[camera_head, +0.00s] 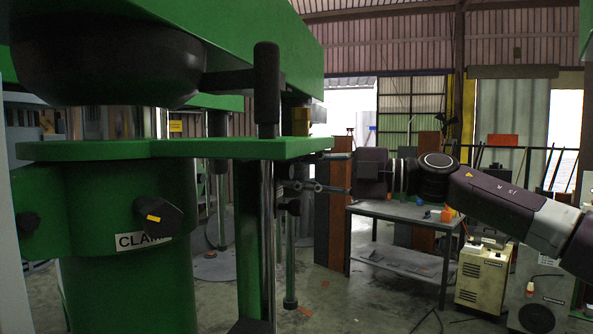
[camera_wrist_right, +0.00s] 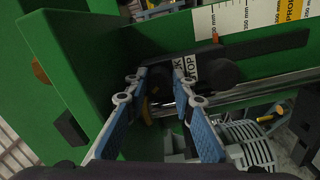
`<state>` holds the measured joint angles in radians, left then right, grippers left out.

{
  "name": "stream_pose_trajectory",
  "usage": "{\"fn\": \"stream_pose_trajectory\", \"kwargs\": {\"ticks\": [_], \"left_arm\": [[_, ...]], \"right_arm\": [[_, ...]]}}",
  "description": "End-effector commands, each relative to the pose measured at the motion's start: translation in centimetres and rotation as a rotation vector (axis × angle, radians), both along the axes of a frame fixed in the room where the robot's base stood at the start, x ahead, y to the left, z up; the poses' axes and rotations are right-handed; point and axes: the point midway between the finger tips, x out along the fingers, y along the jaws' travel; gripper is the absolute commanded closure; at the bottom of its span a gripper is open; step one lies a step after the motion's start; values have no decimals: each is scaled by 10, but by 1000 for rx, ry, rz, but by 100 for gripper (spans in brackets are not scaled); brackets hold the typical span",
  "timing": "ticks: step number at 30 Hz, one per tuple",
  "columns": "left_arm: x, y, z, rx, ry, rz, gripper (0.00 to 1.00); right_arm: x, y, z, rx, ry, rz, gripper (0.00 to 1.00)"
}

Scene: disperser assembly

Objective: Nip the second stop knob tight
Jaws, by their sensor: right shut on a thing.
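My right gripper (camera_head: 293,187) reaches in from the right, behind the green machine's vertical rod. In the right wrist view its two blue-grey fingers (camera_wrist_right: 157,75) close around a dark knob with a yellow mark (camera_wrist_right: 148,108), which I take to be a stop knob. The fingers hide much of it. A label (camera_wrist_right: 189,71) reading partly "STOP" sits just right of the fingertips, with a rounded black part (camera_wrist_right: 216,70) beside it. In the head view the stop knob cannot be made out. My left gripper is not in view.
The green machine (camera_head: 120,260) fills the left, with a black clamp knob (camera_head: 158,218) and a "CLAMP" label. A scale strip (camera_wrist_right: 245,18) runs beside the grip. An orange-brown knob (camera_wrist_right: 40,72) is at left. A metal table (camera_head: 405,212) stands behind, near a beige box (camera_head: 484,275).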

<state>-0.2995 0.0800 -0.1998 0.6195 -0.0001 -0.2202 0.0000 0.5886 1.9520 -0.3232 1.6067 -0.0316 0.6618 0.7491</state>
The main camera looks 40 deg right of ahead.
Motion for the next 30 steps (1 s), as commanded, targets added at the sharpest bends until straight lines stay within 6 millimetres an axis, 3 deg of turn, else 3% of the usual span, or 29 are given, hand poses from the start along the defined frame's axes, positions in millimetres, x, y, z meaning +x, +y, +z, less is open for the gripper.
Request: {"fn": "stream_pose_trajectory", "kwargs": {"ticks": [19, 20, 21, 24, 30], "left_arm": [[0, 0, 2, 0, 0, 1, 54], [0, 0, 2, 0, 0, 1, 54], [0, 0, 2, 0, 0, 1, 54], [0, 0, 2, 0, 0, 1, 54], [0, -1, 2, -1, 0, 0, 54]], "right_arm": [[0, -2, 3, 51, 22, -5, 100], [0, -2, 3, 51, 22, -5, 76], [0, -2, 3, 50, 22, -5, 71], [0, -1, 2, 49, 22, -4, 60], [0, -1, 2, 48, 23, -3, 59]]}}
